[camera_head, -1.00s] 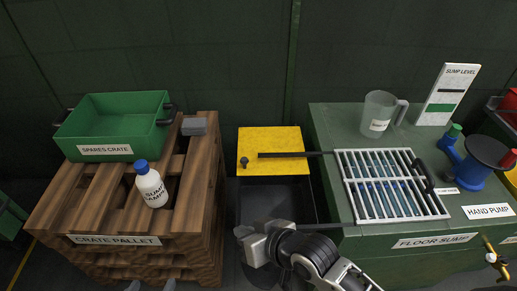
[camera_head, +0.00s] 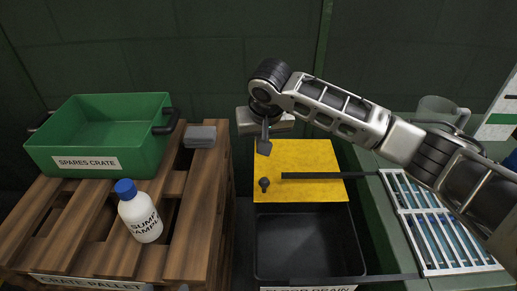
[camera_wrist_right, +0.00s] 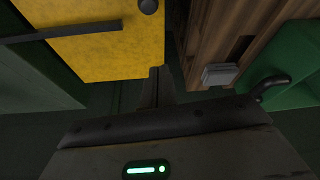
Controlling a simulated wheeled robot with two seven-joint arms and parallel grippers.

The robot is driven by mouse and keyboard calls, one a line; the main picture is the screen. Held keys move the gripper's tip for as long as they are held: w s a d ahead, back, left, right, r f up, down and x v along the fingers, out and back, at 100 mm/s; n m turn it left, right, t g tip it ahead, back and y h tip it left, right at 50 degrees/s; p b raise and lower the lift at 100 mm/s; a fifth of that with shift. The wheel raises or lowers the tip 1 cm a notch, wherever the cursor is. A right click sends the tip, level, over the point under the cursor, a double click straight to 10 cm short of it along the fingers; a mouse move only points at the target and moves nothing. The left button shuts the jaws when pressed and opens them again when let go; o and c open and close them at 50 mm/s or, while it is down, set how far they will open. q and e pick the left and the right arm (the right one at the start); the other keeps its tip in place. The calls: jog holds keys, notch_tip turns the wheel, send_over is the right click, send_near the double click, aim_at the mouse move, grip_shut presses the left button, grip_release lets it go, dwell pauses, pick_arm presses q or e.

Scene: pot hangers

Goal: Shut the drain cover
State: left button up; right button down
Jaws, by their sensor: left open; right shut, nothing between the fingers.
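The drain cover (camera_head: 310,157) is a flat yellow plate with a dark knob (camera_head: 264,184) near its front left corner. It lies at the back of the dark floor drain (camera_head: 305,240), whose front part is open and looks empty. My right gripper (camera_head: 264,146) is shut and empty, above the cover's back left edge. In the right wrist view its finger (camera_wrist_right: 154,88) points toward the yellow plate (camera_wrist_right: 110,45); I cannot tell if it touches. Only the tips of my left gripper (camera_head: 165,288) show at the bottom edge, apart and empty, in front of the pallet.
A dark bar (camera_head: 330,176) crosses the cover toward the white sump grate (camera_head: 435,223) at right. At left, a wooden pallet (camera_head: 75,222) bears a green crate (camera_head: 100,135), a white bottle (camera_head: 140,218) and a grey block (camera_head: 200,137). A clear jug (camera_head: 440,108) stands behind my right arm.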

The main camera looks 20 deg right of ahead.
jog(key=b, duration=0.2)
send_over(259, 175)
notch_tip(259, 175, down, 8)
jog(key=shift+r, duration=0.15)
jog(key=shift+s+a+f+b, duration=0.1)
jog(key=shift+s+f+b, duration=0.1)
jog(key=shift+s, duration=0.7)
jog(key=shift+s+f+b, duration=0.15)
jog(key=shift+s, duration=0.75)
pick_arm(q)
jog(key=f, duration=0.2)
jog(key=d+f, duration=0.1)
jog(key=shift+w+f, duration=0.1)
jog(key=shift+w, duration=0.15)
pick_arm(e)
jog(key=shift+s, duration=0.1)
